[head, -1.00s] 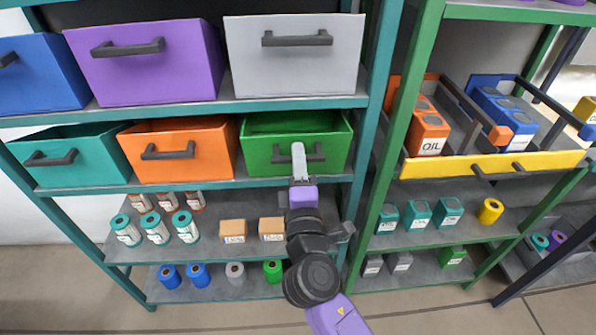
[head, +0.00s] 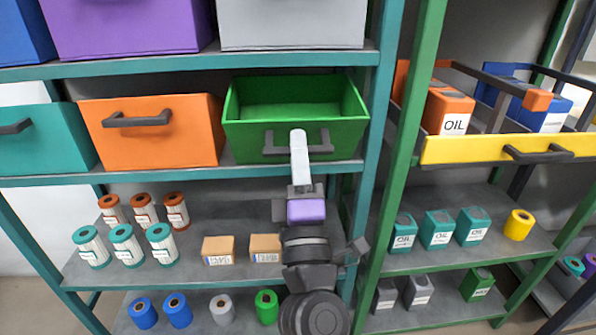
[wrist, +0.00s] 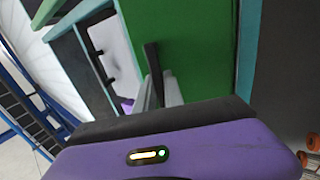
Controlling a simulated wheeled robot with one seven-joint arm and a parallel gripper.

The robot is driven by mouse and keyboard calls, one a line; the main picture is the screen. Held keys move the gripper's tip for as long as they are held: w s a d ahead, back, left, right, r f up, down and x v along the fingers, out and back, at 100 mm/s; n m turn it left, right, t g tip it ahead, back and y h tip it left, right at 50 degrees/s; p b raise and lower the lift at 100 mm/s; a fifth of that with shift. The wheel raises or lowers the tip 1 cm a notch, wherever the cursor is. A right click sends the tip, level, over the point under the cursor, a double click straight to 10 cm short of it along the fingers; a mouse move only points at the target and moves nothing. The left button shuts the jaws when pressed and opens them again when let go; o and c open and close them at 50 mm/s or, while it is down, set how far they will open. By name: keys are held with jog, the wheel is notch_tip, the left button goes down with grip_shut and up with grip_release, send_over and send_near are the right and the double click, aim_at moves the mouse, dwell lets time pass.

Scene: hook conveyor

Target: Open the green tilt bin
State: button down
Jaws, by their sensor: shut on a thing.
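The green tilt bin (head: 344,136) sits on the middle shelf, right of the orange bin. It is tipped forward, and its empty-looking green inside shows over the front rim. My gripper (head: 299,150) is in front of it, shut on the bin's dark handle (head: 270,148). In the wrist view the green front (wrist: 190,50) fills the upper middle, with the dark handle (wrist: 154,75) close to my gripper (wrist: 165,95). My fingertips partly cover the handle's middle.
The orange bin (head: 160,145) and teal bin (head: 40,150) stand left on the same shelf. Purple and grey bins (head: 290,22) are above. Cans and small boxes (head: 218,248) stand on the shelf below. A teal post (head: 382,90) is close on the right.

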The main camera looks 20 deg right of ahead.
jog(key=shift+t, duration=0.7)
jog(key=shift+s+a+f+b, duration=0.15)
jog(key=shift+s+f+b, duration=0.35)
jog(key=shift+b, duration=1.05)
jog(key=shift+s+a+f+b, duration=0.15)
jog(key=shift+f+b, duration=0.7)
jog(key=shift+b, duration=0.7)
jog(key=shift+s+a+f+b, duration=0.15)
jog(key=shift+s+f+b, duration=0.35)
jog(key=shift+b, duration=1.05)
jog(key=shift+w+f, duration=0.1)
jog(key=shift+f, duration=0.2)
jog(key=c, duration=1.4)
grip_release()
jog(key=shift+c, duration=0.2)
